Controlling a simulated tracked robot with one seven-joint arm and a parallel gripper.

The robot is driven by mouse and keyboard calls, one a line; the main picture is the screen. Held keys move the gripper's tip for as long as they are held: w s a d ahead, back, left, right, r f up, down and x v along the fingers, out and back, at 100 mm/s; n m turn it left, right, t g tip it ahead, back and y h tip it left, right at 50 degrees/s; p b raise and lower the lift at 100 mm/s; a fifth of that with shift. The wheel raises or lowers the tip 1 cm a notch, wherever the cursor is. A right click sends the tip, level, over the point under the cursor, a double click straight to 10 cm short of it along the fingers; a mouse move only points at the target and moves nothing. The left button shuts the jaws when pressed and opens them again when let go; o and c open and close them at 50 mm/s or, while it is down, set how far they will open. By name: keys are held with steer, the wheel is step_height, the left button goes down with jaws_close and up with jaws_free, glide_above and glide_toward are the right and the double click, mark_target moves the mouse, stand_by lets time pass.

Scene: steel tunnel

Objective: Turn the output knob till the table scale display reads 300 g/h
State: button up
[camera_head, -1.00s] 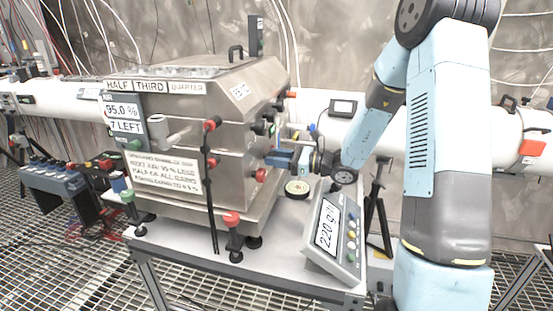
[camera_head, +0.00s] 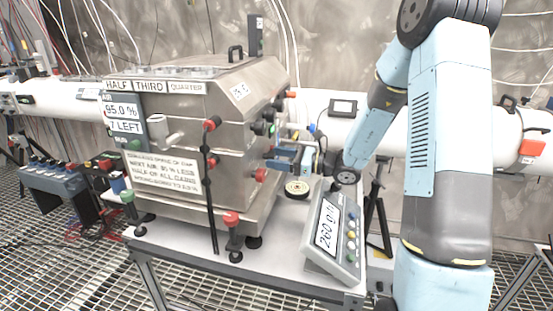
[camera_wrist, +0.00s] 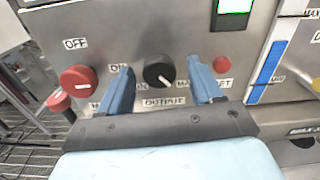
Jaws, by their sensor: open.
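The table scale (camera_head: 335,235) stands on the right end of the steel table, and its tilted display reads 260 g/h. The black output knob (camera_wrist: 158,71) with a white pointer line is on the machine's panel in the wrist view, above the OUTPUT label (camera_wrist: 165,102). Its pointer slants down to the right. My gripper (camera_wrist: 160,85) is open, with one blue finger on each side of the knob and a visible gap to both. In the head view my gripper (camera_head: 290,158) is at the machine's right side, and the knob is hidden there.
The steel machine (camera_head: 190,140) fills the left of the table. In the wrist view, a red knob (camera_wrist: 78,80) under OFF lies left of the fingers and a small red button (camera_wrist: 222,64) lies to the right. A round dish (camera_head: 297,188) sits between machine and scale.

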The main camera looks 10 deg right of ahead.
steer(key=v, duration=1.3)
steer(key=shift+d+f, duration=0.1)
steer(key=s+a+r+n+g+h, duration=0.35)
steer(key=s+n, duration=0.25)
steer(key=s, duration=0.2)
steer(key=s+a+r+n+g+h, duration=0.3)
steer(key=s+n+g+h, duration=0.1)
steer(key=s+n, duration=0.25)
steer(key=s+d+r+n+t+h, duration=0.6)
steer(key=s+d+r+n+h, duration=0.2)
steer(key=s, duration=0.4)
steer(key=shift+n+h, duration=0.45)
steer(key=shift+h, duration=0.1)
stand_by(3.4)
